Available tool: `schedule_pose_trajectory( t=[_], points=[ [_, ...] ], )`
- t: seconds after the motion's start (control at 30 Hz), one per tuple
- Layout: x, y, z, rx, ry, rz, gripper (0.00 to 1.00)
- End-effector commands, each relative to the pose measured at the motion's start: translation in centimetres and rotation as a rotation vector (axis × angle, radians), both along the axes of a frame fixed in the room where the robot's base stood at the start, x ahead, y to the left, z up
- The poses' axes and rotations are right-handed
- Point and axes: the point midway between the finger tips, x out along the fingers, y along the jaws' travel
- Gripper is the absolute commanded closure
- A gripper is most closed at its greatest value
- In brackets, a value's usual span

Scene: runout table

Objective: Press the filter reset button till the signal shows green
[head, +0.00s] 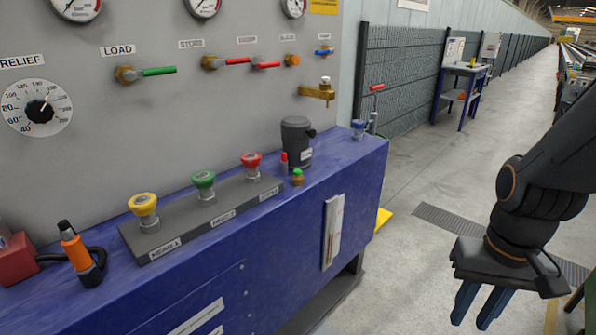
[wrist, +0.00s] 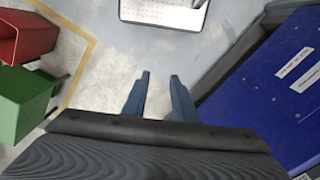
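My gripper (head: 471,323) hangs at the lower right of the head view, over the floor and clear of the blue bench. Its two blue fingers point down, apart and empty; in the wrist view (wrist: 160,75) there is a gap between them. On the bench, a black canister (head: 296,138) stands near the right end. In front of it is a small brass piece with a green top (head: 297,175), and beside it a small red-topped piece (head: 284,158). I cannot tell for sure which part is the filter reset button or its signal.
A grey block (head: 130,240) on the blue bench (head: 290,225) carries yellow (head: 144,205), green (head: 204,180) and red (head: 252,160) mushroom knobs. An orange-and-black handle (head: 75,248) stands left. Valves line the panel behind. The wrist view shows red (wrist: 25,35) and green (wrist: 25,100) bins. Floor right is open.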

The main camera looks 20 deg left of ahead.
Motion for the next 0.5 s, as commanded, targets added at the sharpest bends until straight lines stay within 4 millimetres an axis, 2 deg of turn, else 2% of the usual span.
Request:
schedule_pose_trajectory(
  t=[0.03,0.13,0.5],
  points=[
    [0.00,0.00,0.00,0.000,0.000,0.000,0.84],
    [0.00,0.00,0.00,0.000,0.000,0.000,1.00],
    [0.00,0.00,0.00,0.000,0.000,0.000,1.00]
  ],
)
